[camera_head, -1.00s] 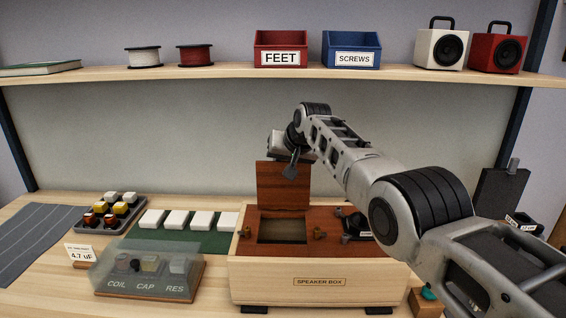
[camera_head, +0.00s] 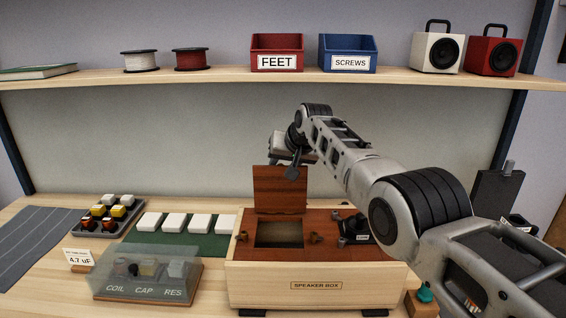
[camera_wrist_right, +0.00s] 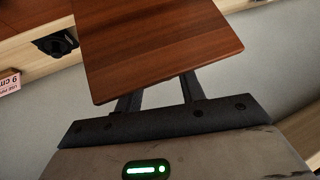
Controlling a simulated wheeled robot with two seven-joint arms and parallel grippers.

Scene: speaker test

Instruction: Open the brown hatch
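The brown hatch (camera_head: 280,190) stands up from the back edge of a square opening (camera_head: 280,235) in the top of the speaker box (camera_head: 316,270). In the right wrist view the hatch panel (camera_wrist_right: 160,45) fills the upper middle. My right gripper (camera_wrist_right: 160,96) is at the hatch's upper edge; its two dark fingers are apart, and the panel hides their tips. I cannot see the panel held between them. My left gripper is not in view.
My right arm crosses over the box's right side. A clear-covered case (camera_head: 145,272) and a tray of coloured parts (camera_head: 108,212) stand to the left. A shelf (camera_head: 240,78) above carries the FEET bin (camera_head: 277,50) and SCREWS bin (camera_head: 348,52). White blocks lie behind the case.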

